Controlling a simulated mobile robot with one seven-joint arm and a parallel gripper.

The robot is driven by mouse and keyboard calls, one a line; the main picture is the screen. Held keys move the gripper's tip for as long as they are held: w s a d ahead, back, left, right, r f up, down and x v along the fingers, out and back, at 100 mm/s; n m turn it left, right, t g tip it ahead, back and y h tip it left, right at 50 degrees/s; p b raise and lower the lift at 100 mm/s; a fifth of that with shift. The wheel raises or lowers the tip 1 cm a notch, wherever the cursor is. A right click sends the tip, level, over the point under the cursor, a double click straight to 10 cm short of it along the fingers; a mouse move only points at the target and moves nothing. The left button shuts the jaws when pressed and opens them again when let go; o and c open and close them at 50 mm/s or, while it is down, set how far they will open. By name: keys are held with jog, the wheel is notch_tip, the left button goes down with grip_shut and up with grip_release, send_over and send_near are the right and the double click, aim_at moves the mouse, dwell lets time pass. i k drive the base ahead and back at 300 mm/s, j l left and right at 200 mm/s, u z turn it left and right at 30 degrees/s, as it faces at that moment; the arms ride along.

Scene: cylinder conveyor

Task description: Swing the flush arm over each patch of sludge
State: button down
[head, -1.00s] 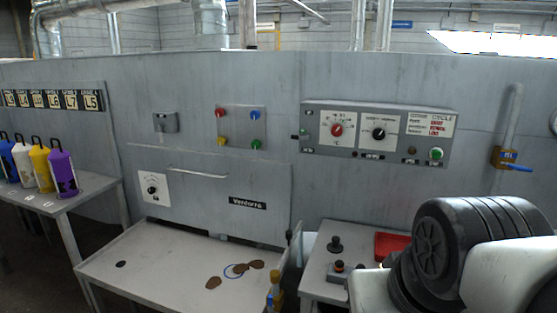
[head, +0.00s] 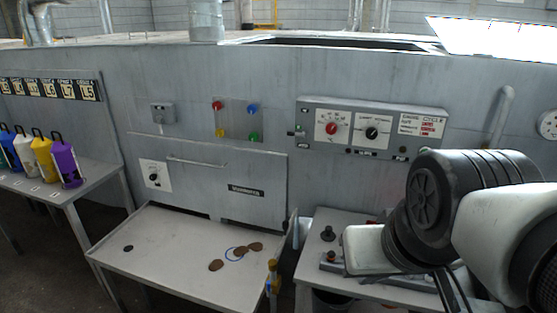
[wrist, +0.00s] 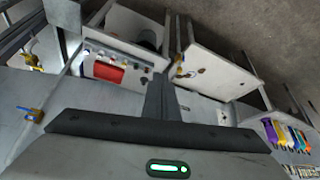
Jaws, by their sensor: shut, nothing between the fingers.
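Brown sludge patches lie on the pale tabletop (head: 165,247): one patch (head: 216,265) at the front, one (head: 239,252) at a blue ring, and one (head: 255,246) at the right. A small post with yellow and blue parts (head: 273,277) stands at the table's right edge; I cannot tell whether it is the flush arm. The table also shows in the wrist view (wrist: 220,75), with small dark marks on it. My gripper (wrist: 165,82) is shut and empty in the wrist view, apart from the table. It does not show in the head view.
A grey machine wall with a control panel (head: 370,130) stands behind. Coloured bottles, including a purple one (head: 66,165), stand on a left shelf. A red tray (wrist: 108,72) shows in the wrist view.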

aim_at(273, 263)
jog(key=i+j+z, duration=0.15)
jog(key=i+z, duration=0.2)
jog(key=i+j+z, duration=0.4)
jog(key=i+l, duration=0.05)
jog(key=l, duration=0.05)
